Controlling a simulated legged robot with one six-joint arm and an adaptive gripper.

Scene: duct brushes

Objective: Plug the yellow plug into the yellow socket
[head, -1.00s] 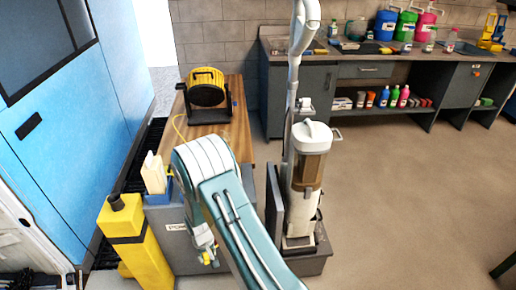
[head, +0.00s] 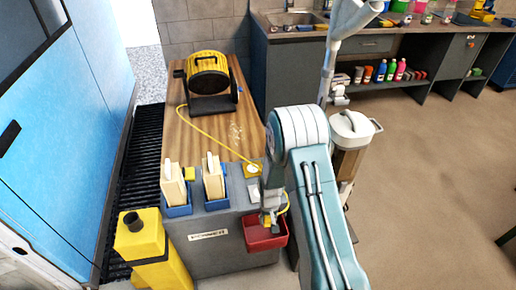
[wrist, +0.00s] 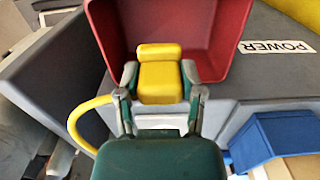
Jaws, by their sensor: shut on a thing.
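My gripper (head: 270,214) is low at the front right of the wooden-topped bench (head: 198,140). In the wrist view my gripper (wrist: 160,82) has its fingers on both sides of the yellow plug (wrist: 160,72) and is shut on it. The plug points toward the inside of a red bin (wrist: 112,28); I cannot tell how far apart they are. A yellow cord (wrist: 76,118) loops out on the left. A small yellow block (head: 251,170) at the bench's right front may be the yellow socket. Another yellow piece (head: 189,174) sits between the two blue holders.
The red bin (head: 257,242) hangs at the bench's grey front, beside a label (head: 208,235). Blue holders (head: 179,211) with cream brushes stand left. A yellow post (head: 140,240) is at the front left. A black-and-yellow reel (head: 209,78) stands behind. Open floor lies right.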

